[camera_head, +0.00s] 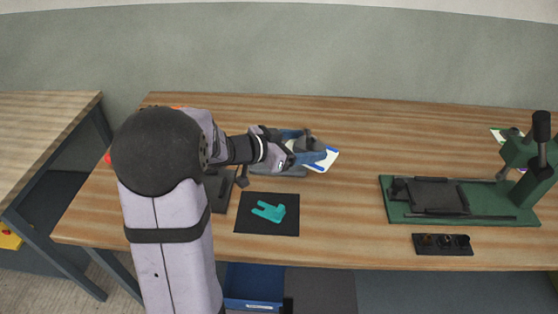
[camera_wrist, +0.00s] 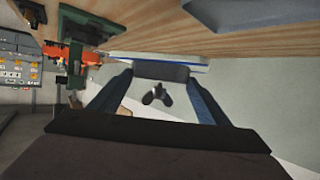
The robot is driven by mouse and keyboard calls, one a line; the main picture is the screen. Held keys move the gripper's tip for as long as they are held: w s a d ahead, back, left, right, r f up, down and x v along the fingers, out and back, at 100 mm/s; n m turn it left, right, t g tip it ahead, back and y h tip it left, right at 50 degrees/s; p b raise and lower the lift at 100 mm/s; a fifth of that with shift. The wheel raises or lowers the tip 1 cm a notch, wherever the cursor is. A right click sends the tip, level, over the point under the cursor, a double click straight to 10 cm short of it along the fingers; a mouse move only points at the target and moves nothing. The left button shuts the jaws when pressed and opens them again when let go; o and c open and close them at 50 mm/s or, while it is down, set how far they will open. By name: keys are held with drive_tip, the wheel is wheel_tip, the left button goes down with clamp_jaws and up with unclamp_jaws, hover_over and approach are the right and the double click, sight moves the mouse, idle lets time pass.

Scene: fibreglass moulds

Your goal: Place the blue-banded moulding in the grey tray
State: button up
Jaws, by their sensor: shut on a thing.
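My gripper (camera_head: 306,146) is stretched out over the middle of the table and is shut on the blue-banded moulding (camera_head: 322,159), a pale piece with a blue stripe. In the wrist view the moulding (camera_wrist: 195,62) spans across the fingertips, and my gripper (camera_wrist: 160,75) has its two blue fingers on either side. The grey tray (camera_head: 262,172) lies on the table below and left of the fingers, mostly covered by my gripper in the head view. A blue-grey slab, likely this tray (camera_wrist: 235,12), shows at the top of the wrist view.
A teal piece (camera_head: 268,212) lies on a black mat (camera_head: 250,226) nearer the front edge. A green fixture (camera_head: 405,210) stands at the right, with a small black holder (camera_head: 442,244) before it. A blue bin (camera_head: 253,285) is below the table. The table between gripper and fixture is clear.

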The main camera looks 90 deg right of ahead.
drive_tip(key=d, duration=0.1)
drive_tip(key=d+n+t+h, duration=0.1)
drive_tip(key=d, duration=0.1)
drive_tip(key=d+r+n+h, duration=0.1)
drive_tip(key=shift+w+d+r+t, duration=0.1)
drive_tip(key=shift+w+d+t, duration=0.05)
drive_tip(key=shift+w+t, duration=0.2)
drive_tip(key=w+d+f+n+t+h, duration=0.2)
drive_tip(key=w+d+n+t, duration=0.2)
drive_tip(key=w, duration=0.3)
drive_tip(key=shift+w+f+b, duration=0.15)
drive_tip(key=shift+f+b, duration=0.2)
drive_tip(key=shift+f, duration=4.55)
drive_tip(key=shift+f, duration=0.2)
drive_tip(key=o, duration=1.3)
drive_tip(key=shift+a, duration=0.1)
drive_tip(key=shift+r, duration=0.1)
